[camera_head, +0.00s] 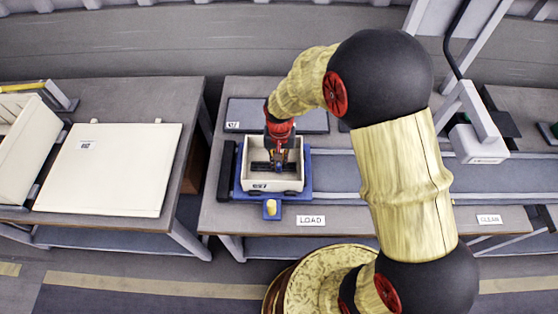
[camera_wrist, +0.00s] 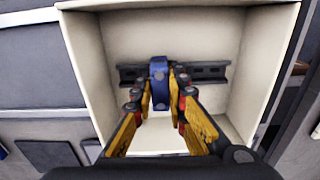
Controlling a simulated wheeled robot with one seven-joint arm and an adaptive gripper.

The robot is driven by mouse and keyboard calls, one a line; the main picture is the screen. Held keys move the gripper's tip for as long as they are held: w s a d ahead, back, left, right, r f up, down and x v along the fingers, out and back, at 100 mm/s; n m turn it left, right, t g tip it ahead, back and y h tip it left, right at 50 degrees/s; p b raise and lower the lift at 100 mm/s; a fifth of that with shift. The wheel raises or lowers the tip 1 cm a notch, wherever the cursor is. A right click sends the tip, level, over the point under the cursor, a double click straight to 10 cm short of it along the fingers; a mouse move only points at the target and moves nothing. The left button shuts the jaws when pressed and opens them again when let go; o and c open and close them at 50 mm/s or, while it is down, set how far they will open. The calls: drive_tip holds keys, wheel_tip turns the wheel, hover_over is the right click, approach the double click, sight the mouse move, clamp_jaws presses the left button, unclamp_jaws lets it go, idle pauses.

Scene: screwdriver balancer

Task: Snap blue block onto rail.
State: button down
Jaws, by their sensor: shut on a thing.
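The blue block (camera_wrist: 159,72) is between the fingertips of my gripper (camera_wrist: 160,100), which is shut on it. The dark slotted rail (camera_wrist: 208,73) runs across the inside of the cream box, behind the block in the wrist view. The block overlaps the rail in that view; I cannot tell whether it is seated on it. In the head view my gripper (camera_head: 277,150) reaches down into the cream box (camera_head: 262,184), and the rail (camera_head: 257,166) shows low inside it. The block is small and partly hidden there.
The box sits on a blue fixture (camera_head: 306,180) on the workbench behind the LOAD label (camera_head: 311,220). Its walls stand close around my gripper. A cream panel (camera_head: 112,168) lies on the left table. A white device (camera_head: 478,145) stands at right.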

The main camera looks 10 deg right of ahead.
drive_tip(key=shift+s+f, duration=0.15)
drive_tip(key=shift+f, duration=0.35)
idle(0.7)
drive_tip(key=c, duration=1.7)
unclamp_jaws()
drive_tip(key=shift+f, duration=0.1)
wheel_tip(320, 180, up, 12)
drive_tip(key=shift+d+r, duration=0.1)
drive_tip(key=shift+r, duration=0.05)
drive_tip(key=shift+r, duration=0.1)
wheel_tip(320, 180, up, 6)
drive_tip(key=p, duration=0.5)
drive_tip(key=shift+r, duration=0.25)
